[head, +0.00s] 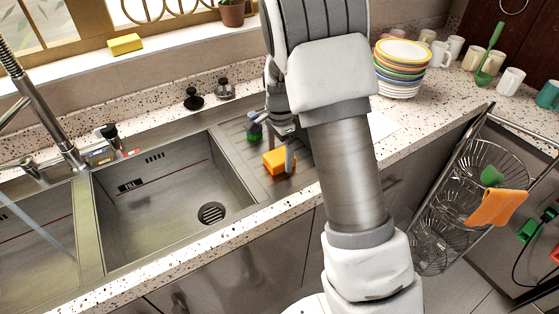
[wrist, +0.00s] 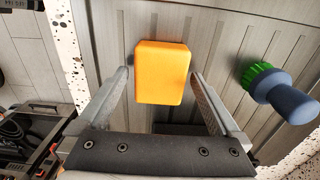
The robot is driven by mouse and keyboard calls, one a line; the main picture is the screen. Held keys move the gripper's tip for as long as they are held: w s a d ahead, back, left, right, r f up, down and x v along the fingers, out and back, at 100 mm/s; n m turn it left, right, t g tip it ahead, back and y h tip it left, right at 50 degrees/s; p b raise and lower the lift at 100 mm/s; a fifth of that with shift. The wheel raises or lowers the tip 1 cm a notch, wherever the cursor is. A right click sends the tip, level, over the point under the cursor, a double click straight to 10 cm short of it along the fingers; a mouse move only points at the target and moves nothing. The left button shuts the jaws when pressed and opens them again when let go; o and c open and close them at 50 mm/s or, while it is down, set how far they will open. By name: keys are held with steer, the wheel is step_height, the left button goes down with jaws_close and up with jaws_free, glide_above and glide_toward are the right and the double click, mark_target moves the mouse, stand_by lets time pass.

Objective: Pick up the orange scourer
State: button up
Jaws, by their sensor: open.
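The orange scourer (head: 276,160) is a small block on the ribbed metal drainboard, right of the sink basin. It also shows in the wrist view (wrist: 162,72), where it lies between and just beyond the fingertips. My gripper (head: 279,148) is open and empty over the drainboard, with one finger in front of the scourer in the head view. In the wrist view my gripper (wrist: 160,80) has one finger on each side of the scourer, with a gap to each. Whether the fingertips reach down to its height I cannot tell.
A blue-handled brush with green bristles (wrist: 280,92) lies to the right of the scourer in the wrist view. The sink basin (head: 160,195) is open at left. Stacked plates (head: 400,68) and mugs stand at the back right. A yellow sponge (head: 125,43) lies on the sill.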

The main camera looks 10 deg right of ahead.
mark_target(281, 156)
steer(key=shift+a+f, duration=0.1)
steer(key=shift+f, duration=0.5)
steer(key=c, duration=1.2)
steer(key=shift+r, duration=0.15)
steer(key=r, duration=0.4)
steer(key=shift+s+d+r, duration=0.15)
steer(key=shift+d+r, duration=0.05)
steer(key=s+d+r, duration=0.2)
steer(key=s, duration=0.1)
steer(key=s+d+r, duration=0.2)
steer(key=s, duration=0.1)
steer(key=s+d+r, duration=0.2)
steer(key=s, duration=0.1)
steer(key=shift+s+r, duration=0.2)
steer(key=shift+s, duration=0.05)
